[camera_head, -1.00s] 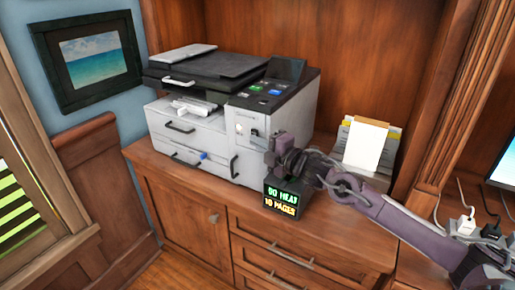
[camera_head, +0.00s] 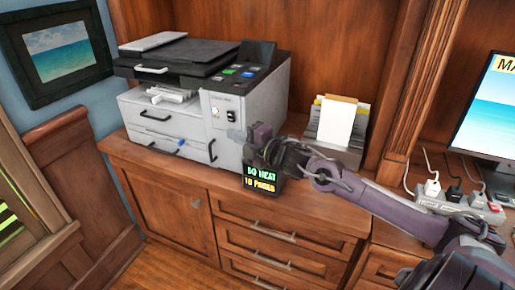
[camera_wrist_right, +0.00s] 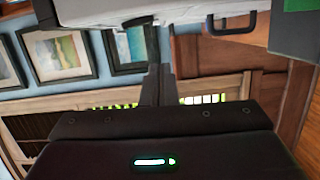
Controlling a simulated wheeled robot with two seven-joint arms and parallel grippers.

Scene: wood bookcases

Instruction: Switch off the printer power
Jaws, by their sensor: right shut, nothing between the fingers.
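The grey and white printer (camera_head: 205,95) stands on the wood cabinet in the head view. Its front right panel carries a black rocker switch (camera_head: 231,116) and a small white round button (camera_head: 214,111). My right gripper (camera_head: 238,134) is shut and empty. In the picture its tips are just below the switch, in front of the panel; whether they touch it I cannot tell. In the right wrist view the shut fingers (camera_wrist_right: 155,60) point up toward the pale underside edge of the printer (camera_wrist_right: 190,10). My left gripper is not in view.
A small black display (camera_head: 262,186) with lit text stands below my right gripper, partly covered by it. A paper holder (camera_head: 337,125) is to the right of the printer. A power strip (camera_head: 458,206) and a monitor (camera_head: 493,110) are at the far right.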

